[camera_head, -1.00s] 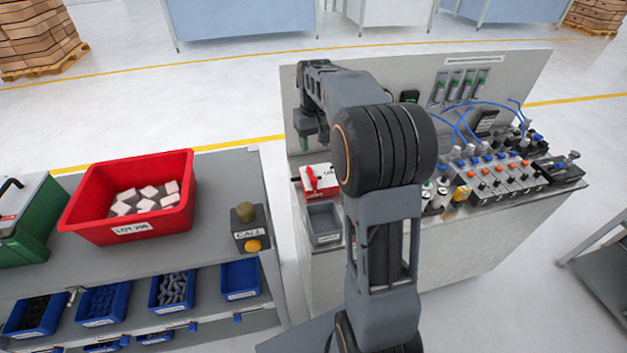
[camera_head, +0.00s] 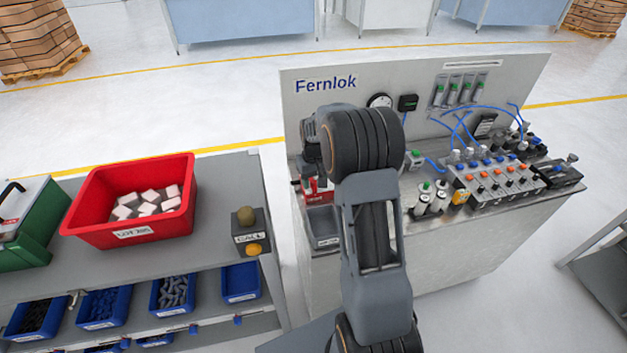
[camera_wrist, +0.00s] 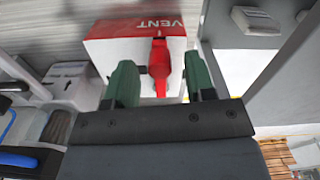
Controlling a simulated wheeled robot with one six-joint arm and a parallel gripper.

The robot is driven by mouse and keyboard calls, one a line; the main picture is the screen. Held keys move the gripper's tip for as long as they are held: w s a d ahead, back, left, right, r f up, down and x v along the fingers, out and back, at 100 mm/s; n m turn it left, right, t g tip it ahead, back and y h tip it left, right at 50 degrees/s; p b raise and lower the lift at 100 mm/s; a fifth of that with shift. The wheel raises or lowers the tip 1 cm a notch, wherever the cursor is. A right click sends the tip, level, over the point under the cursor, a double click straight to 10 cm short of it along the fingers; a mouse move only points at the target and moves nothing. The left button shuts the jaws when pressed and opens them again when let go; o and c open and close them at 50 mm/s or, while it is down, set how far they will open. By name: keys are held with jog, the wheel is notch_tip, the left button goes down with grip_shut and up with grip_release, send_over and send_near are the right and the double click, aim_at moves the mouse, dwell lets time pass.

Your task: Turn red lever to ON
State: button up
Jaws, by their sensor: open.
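The red lever (camera_wrist: 159,66) is on a valve box (camera_wrist: 130,50) with a red face marked VENT and a white lower face. In the wrist view the lever points down the picture from the VENT marking. My gripper (camera_wrist: 160,80) is open, with one green finger on each side of the lever. Gaps show between the lever and both fingers. No ON mark can be read. In the head view the red box (camera_head: 318,190) shows only partly at the left end of the bench, behind my arm.
A grey tray (camera_head: 325,241) sits in front of the valve box. The bench's back panel (camera_head: 300,110) rises behind. Valves and bottles (camera_head: 430,200) stand to the right of my arm. A shelf with a red bin (camera_head: 80,215) and a call button box (camera_head: 245,230) is at left.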

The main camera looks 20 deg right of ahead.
jog(key=shift+f, duration=0.25)
jog(key=shift+c, duration=0.2)
grip_shut()
dwell(0.3)
